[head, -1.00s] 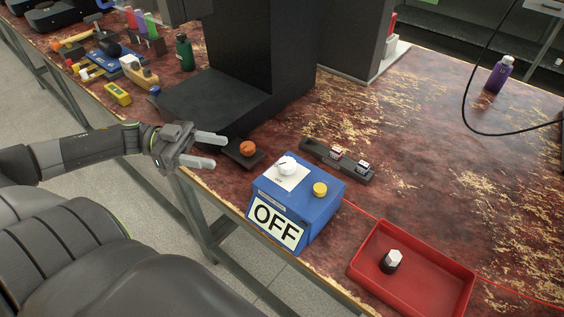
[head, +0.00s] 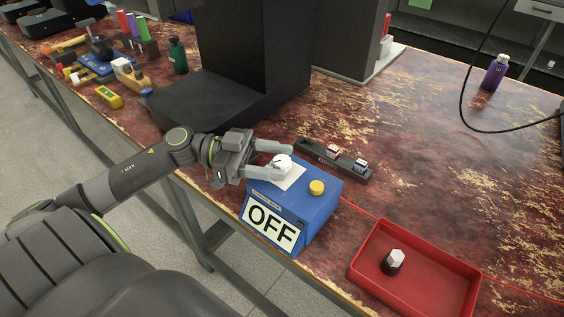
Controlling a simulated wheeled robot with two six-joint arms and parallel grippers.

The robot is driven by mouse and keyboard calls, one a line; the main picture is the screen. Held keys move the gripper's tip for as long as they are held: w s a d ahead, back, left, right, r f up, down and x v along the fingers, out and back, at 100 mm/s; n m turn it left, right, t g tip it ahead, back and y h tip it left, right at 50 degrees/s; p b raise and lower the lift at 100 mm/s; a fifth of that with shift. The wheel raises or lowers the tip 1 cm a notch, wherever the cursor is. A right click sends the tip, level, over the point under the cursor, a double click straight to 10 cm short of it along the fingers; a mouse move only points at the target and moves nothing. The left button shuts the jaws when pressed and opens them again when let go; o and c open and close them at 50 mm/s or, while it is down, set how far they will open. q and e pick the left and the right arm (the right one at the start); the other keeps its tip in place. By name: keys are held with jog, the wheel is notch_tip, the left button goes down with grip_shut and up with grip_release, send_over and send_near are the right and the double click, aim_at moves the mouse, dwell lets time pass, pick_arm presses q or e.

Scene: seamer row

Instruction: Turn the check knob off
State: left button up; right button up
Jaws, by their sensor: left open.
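The check knob (head: 281,162) is a white knob on a pale plate on top of the blue box (head: 318,205). The box has a yellow button (head: 316,187) and a front sign (head: 272,227) that reads OFF. My left gripper (head: 279,160) is open, with its fingertips at the knob, one finger behind it and one on its near left side. I cannot tell whether the fingers touch the knob. The knob's pointer is not clear from here. My right gripper is not in view.
A red tray (head: 364,282) with a white-topped dark piece (head: 394,262) stands right of the box. A dark rack (head: 318,151) with small white-topped parts lies behind it. A black machine (head: 245,60) rises at the back left. A purple bottle (head: 494,73) stands far right.

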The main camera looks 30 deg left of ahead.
pick_arm(q)
jog(key=shift+x, duration=0.8)
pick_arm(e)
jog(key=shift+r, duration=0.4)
pick_arm(q)
jog(key=shift+c, duration=0.3)
jog(key=c, duration=0.9)
